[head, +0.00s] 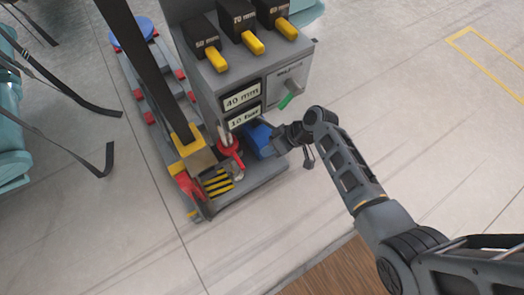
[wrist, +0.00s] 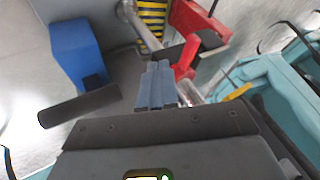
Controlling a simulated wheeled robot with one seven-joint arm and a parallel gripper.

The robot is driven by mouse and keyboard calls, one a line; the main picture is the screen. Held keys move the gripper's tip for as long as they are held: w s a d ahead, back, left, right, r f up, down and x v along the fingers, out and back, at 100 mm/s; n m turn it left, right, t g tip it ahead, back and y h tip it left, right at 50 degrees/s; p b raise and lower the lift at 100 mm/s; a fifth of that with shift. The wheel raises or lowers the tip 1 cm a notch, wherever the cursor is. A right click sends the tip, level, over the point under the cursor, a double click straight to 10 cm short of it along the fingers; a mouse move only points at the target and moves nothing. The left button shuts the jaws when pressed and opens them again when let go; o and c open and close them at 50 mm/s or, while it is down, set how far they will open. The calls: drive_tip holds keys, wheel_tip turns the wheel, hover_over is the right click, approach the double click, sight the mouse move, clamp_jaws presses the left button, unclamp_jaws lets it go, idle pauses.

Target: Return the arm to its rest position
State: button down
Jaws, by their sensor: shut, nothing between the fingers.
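My arm reaches in from the lower right in the head view. My gripper (head: 282,141) is beside the grey machine's lower front, close to a blue block (head: 259,139). In the wrist view my gripper (wrist: 156,72) shows its fingers together in the middle, with nothing between them. The blue block (wrist: 76,50) is to their left there. A red part (wrist: 196,22) and a metal rod lie just beyond the fingers. I cannot tell whether my gripper touches any of them.
The grey machine (head: 218,82) has yellow-tipped black levers, "40 mm" and "10 bar" signs and a green-handled lever (head: 288,99). A yellow-and-black striped plate (head: 217,182) is at its base. Teal seats with dark straps (head: 10,130) stand at left. Open floor (head: 420,120) lies right.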

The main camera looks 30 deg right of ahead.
drive_tip(key=shift+p+v, duration=0.55)
drive_tip(key=shift+v, duration=2.15)
drive_tip(key=shift+s, duration=0.15)
drive_tip(key=s+a+f+m+t+h, duration=0.1)
drive_tip(key=s+a+m+t+h, duration=0.15)
drive_tip(key=s, duration=0.85)
drive_tip(key=s+r+t+h, duration=0.3)
drive_tip(key=s+r+h, duration=0.1)
drive_tip(key=s+r, duration=0.65)
drive_tip(key=s+r+t+p, duration=0.2)
drive_tip(key=r+p, duration=0.4)
drive_tip(key=r, duration=1.1)
drive_tip(key=s+r+t+p, duration=0.3)
drive_tip(key=s+r+p, duration=0.2)
drive_tip(key=r, duration=1.2)
drive_tip(key=shift+s+a+r+p, duration=0.2)
drive_tip(key=shift+r+p, duration=0.1)
drive_tip(key=shift+p, duration=0.55)
drive_tip(key=c, duration=1.8)
unclamp_jaws()
